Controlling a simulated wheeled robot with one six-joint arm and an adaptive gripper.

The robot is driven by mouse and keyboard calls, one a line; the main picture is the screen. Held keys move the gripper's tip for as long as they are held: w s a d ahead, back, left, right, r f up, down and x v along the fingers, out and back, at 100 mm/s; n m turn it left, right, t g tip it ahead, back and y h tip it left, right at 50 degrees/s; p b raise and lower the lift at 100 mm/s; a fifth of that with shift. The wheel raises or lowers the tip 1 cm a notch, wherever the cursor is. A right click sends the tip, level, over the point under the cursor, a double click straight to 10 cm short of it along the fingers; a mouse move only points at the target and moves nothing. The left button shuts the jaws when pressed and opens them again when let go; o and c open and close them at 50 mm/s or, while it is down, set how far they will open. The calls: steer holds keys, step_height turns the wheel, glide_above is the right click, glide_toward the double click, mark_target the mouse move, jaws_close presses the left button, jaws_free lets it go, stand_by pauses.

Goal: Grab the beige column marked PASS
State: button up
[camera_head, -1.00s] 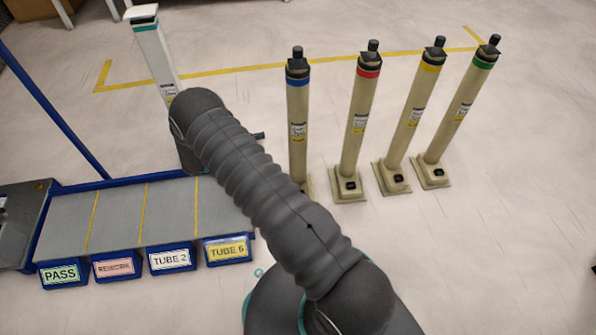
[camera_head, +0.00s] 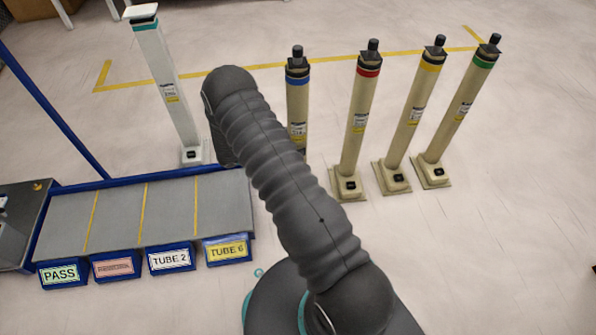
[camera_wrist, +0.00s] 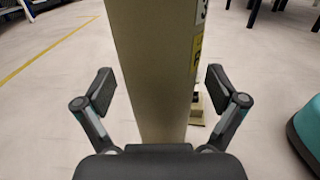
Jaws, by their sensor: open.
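Several beige columns stand upright on the floor in the head view, with a blue band (camera_head: 298,90), a red band (camera_head: 359,115), a yellow band (camera_head: 413,115) and a green band (camera_head: 462,108). Their small labels are too small to read, so I cannot tell which says PASS. In the wrist view my gripper (camera_wrist: 160,92) is open, with a beige column (camera_wrist: 150,50) upright between its spread fingers, apparently touching neither. It is probably the blue-banded one; its lower part in the head view is hidden behind my arm, as is my gripper.
A white column with a teal band (camera_head: 165,80) stands at the left. A grey bench (camera_head: 115,215) at lower left has blue-framed signs, including a green PASS sign (camera_head: 59,274). Yellow tape (camera_head: 225,71) lies on the floor behind. Floor at right is clear.

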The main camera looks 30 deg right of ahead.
steer(key=c, duration=1.6)
steer(key=shift+r, duration=0.1)
jaws_close()
steer(key=shift+r, duration=0.1)
